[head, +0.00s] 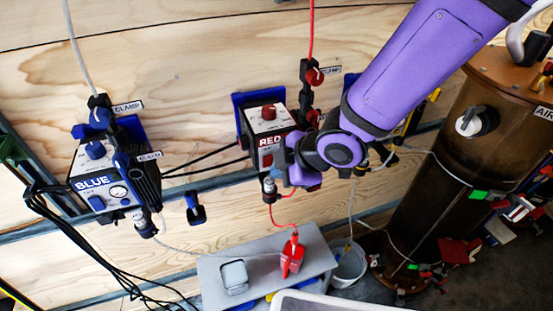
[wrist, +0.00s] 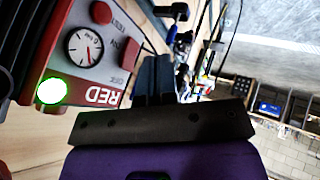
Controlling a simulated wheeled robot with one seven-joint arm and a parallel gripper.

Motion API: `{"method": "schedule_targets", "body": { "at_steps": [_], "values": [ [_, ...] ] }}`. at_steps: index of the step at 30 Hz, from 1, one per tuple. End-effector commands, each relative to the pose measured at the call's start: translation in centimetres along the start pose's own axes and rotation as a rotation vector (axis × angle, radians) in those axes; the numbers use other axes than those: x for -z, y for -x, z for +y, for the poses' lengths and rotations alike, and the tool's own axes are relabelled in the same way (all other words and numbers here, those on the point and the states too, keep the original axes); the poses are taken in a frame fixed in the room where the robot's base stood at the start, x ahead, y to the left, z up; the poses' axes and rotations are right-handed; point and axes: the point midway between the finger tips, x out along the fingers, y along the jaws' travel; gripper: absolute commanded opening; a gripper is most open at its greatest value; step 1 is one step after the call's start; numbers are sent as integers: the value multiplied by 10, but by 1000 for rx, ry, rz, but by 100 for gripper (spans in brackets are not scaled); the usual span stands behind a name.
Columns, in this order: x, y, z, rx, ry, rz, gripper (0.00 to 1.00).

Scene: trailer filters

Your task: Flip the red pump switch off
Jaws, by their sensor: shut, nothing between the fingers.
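The red pump (head: 262,120) is a box with a red front labelled RED, mounted on the wooden wall in the head view. My gripper (head: 284,160) is at the pump's front right side. In the wrist view, my gripper (wrist: 155,62) is shut and empty, with its fingertips close beside the switch area.
A blue pump (head: 100,180) hangs on the wall at left, with black cables. A grey shelf (head: 215,268) below holds a red clamp-like item (head: 292,256) and a pale block (head: 234,276). A white bucket (head: 349,264) and a brown tank (head: 440,150) stand to the right.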

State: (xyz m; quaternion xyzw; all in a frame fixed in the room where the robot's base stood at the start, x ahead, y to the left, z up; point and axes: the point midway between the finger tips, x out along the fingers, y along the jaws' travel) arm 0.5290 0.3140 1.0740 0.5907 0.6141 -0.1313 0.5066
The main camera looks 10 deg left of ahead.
Motion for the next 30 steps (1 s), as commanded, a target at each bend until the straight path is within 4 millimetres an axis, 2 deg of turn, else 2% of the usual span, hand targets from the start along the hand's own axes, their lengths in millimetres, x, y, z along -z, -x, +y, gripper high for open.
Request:
{"method": "schedule_targets", "body": {
  "at_steps": [7, 21, 30],
  "values": [
    [0, -8, 21, 0, -2, -1, 0],
    [1, -11, 26, 1, -1, 0, 0],
    [3, -13, 41, -5, -2, 0, 0]
  ]
}}
